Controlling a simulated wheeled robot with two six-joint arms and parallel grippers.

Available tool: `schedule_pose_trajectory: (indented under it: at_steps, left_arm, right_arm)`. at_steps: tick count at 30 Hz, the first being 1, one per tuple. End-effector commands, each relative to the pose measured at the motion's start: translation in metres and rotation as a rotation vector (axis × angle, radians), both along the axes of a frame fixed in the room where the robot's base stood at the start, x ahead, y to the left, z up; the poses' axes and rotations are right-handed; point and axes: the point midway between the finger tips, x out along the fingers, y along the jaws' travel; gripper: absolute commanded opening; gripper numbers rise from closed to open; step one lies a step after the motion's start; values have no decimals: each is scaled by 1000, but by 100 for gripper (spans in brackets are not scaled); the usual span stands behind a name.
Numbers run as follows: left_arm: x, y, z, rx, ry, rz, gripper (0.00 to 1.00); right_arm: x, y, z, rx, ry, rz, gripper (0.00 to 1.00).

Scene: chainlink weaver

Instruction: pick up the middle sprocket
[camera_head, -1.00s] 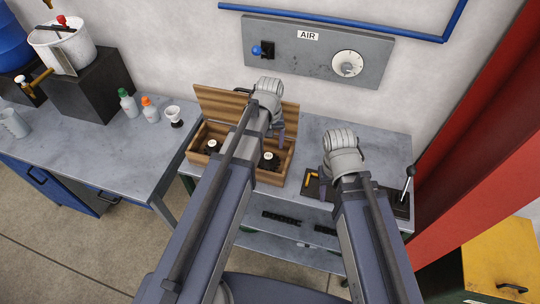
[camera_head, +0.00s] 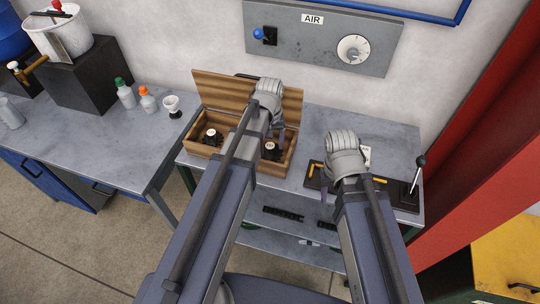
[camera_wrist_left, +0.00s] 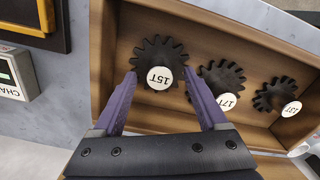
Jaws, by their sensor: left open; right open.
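An open wooden box (camera_head: 235,168) on the bench holds three dark toothed sprockets with white labels. In the left wrist view the middle sprocket (camera_wrist_left: 219,74) is marked 17T; in the head view my left arm hides it. The 15T sprocket (camera_wrist_left: 158,54) is on one side of it, also visible in the head view (camera_head: 270,152). The third sprocket (camera_wrist_left: 270,95) is on the other side and shows in the head view (camera_head: 211,136). My left gripper (camera_wrist_left: 160,82) is open and empty, its fingertips either side of the 15T sprocket. My right gripper (camera_head: 324,190) appears empty, right of the box.
A dark tray (camera_head: 313,177) with orange pieces lies by my right gripper, with a lever (camera_head: 418,172) at its right end. The box's raised lid (camera_head: 225,92) stands behind it.

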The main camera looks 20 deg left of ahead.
Motion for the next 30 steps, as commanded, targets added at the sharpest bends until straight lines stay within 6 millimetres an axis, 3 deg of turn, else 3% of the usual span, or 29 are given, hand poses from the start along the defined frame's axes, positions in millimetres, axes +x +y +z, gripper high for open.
schedule_pose_trajectory:
  at_steps: [1, 3, 12, 30]
  left_arm:
    - [0, 0, -13, 0, 0, 0, 76]
    - [0, 0, -17, 0, 0, 0, 76]
    - [0, 0, -17, 0, 0, 0, 74]
    - [0, 0, -17, 0, 0, 0, 7]
  right_arm:
    - [0, 0, -13, 0, 0, 0, 50]
    - [0, 0, -17, 0, 0, -1, 50]
    - [0, 0, -17, 0, 0, -1, 50]
    - [0, 0, -17, 0, 0, -1, 50]
